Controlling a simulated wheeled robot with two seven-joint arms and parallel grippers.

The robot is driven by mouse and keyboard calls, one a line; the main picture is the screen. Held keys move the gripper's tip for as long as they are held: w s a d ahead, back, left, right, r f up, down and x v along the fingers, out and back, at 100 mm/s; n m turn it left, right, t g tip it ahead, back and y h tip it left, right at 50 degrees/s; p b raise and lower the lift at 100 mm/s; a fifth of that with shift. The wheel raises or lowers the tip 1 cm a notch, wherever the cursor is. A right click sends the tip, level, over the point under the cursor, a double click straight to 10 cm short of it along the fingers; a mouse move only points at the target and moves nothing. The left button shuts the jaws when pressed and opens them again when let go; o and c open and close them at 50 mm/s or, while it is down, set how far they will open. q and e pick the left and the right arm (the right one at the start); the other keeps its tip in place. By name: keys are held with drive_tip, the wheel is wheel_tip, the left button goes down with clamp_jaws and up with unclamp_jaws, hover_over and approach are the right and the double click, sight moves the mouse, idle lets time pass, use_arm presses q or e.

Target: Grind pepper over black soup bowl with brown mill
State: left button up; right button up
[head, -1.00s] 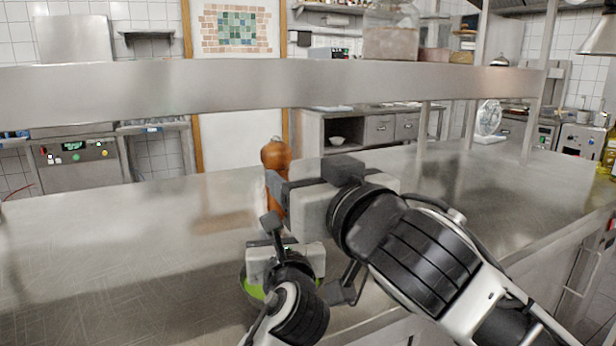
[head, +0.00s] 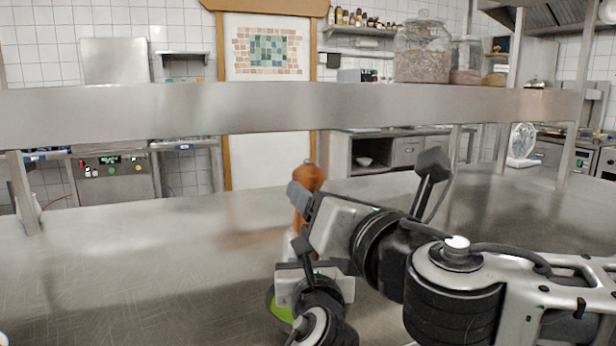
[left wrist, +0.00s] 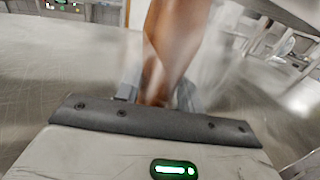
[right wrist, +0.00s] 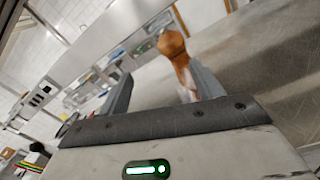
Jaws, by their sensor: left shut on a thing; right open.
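The brown mill (head: 308,178) stands roughly upright over the steel counter, its rounded top showing in the head view. My left gripper (left wrist: 158,95) is shut on the mill's lower part; the mill's brown body rises between its fingers in the left wrist view. My right gripper (right wrist: 160,78) is open, with its fingers apart at the mill's top, which shows ahead between them in the right wrist view. The soup bowl (head: 272,304) is low in the head view, mostly hidden behind my left gripper; some bright green soup shows in it.
A steel shelf rail (head: 170,112) crosses above the counter's far side. Glass jars (head: 423,52) stand on it at the right. A round clear object (head: 522,142) stands at the far right.

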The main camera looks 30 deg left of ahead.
sight(313, 181)
drive_tip(key=w+a+n, duration=0.1)
drive_tip(key=w+a, duration=0.1)
drive_tip(key=w, duration=0.1)
drive_tip(key=w+a+n, duration=0.1)
drive_tip(key=w+a, duration=0.2)
drive_tip(key=w+a+n, duration=0.1)
drive_tip(key=w+a, duration=0.2)
drive_tip(key=shift+f+n+h, duration=0.15)
drive_tip(key=shift+n+h, duration=0.15)
drive_tip(key=shift+t, duration=0.3)
drive_tip(key=c, duration=1)
